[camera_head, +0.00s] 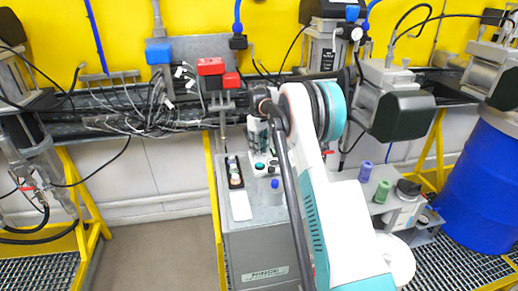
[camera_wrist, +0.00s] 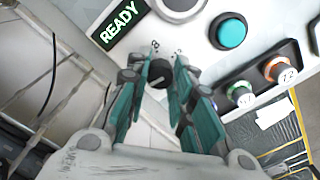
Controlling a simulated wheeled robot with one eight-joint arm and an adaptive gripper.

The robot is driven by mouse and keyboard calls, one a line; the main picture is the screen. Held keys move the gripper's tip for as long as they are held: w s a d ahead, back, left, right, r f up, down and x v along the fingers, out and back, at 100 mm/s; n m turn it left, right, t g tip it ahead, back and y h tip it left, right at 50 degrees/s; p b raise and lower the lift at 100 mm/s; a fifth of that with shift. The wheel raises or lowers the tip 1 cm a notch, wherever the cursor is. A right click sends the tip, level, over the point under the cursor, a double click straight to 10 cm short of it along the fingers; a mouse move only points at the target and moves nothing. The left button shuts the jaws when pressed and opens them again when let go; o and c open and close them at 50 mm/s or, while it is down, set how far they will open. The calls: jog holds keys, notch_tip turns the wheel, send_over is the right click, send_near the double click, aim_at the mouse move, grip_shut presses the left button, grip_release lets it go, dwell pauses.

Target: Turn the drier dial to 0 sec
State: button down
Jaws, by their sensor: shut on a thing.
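The dial, a small dark round knob (camera_wrist: 160,73), sits on the white control panel (camera_wrist: 205,62) in the wrist view. My gripper (camera_wrist: 159,66) has its two teal-padded fingers on either side of the dial, shut on it. Small marks are printed just above the dial, too small and partly covered to read surely. The dial's pointer setting cannot be made out. In the head view my arm hides the dial and my gripper.
The panel also carries a READY display (camera_wrist: 119,24), a teal button (camera_wrist: 231,33) and lit knobs (camera_wrist: 240,95) on a dark strip. In the head view a grey cabinet (camera_head: 262,245) stands below my arm, with a blue drum (camera_head: 478,190) at right.

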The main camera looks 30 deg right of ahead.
jog(key=shift+n, duration=0.8)
jog(key=shift+r, duration=0.1)
jog(key=c, duration=1.4)
grip_release()
jog(key=shift+o, duration=0.2)
notch_tip(320, 180, up, 12)
